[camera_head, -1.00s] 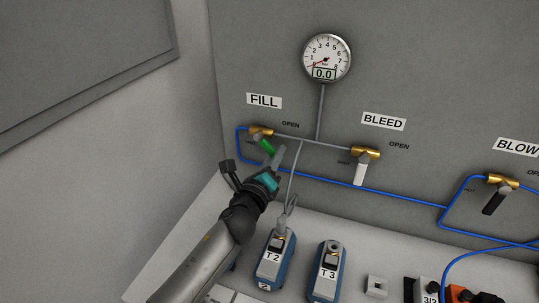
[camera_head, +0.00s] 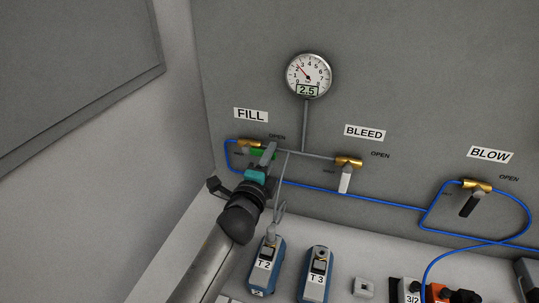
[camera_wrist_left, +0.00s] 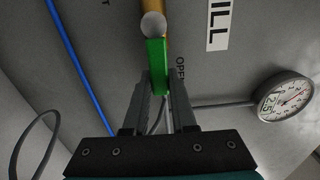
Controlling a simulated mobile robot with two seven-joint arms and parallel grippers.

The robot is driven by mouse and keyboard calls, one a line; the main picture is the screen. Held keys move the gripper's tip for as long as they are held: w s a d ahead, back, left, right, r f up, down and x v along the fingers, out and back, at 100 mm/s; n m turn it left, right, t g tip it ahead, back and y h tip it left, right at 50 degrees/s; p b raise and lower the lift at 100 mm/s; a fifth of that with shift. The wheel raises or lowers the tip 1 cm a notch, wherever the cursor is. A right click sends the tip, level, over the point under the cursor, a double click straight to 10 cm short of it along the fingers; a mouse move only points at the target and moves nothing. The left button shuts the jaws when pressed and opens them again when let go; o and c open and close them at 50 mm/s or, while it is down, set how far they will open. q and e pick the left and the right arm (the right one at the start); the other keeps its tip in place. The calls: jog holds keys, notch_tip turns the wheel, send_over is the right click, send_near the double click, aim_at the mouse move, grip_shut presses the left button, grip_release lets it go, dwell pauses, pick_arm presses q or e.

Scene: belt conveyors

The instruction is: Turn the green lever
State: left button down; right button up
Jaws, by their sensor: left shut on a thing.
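The green lever (camera_head: 262,154) sits on the brass FILL valve (camera_head: 247,143) on the grey panel. In the head view it points right, roughly along the pipe toward the OPEN mark. In the left wrist view the green lever (camera_wrist_left: 156,62) runs down from a round pale pivot to between the finger ends. My left gripper (camera_head: 268,155) is shut on its free end; the fingers (camera_wrist_left: 164,88) lie on both sides of it. The gripper partly hides the lever in the head view. My right gripper is not in view.
The gauge (camera_head: 308,75) above reads 2.5. The BLEED valve has a white lever (camera_head: 345,179) and the BLOW valve a black lever (camera_head: 470,205); both hang down. Blue tubing (camera_head: 385,202) runs along the panel.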

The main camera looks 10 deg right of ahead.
pick_arm(q)
jog(key=shift+r+n, duration=0.15)
jog(key=shift+n, duration=0.15)
jog(key=c, duration=0.7)
grip_release()
jog(key=v, duration=1.5)
jog(key=shift+s+p, duration=0.15)
jog(key=shift+p, duration=0.15)
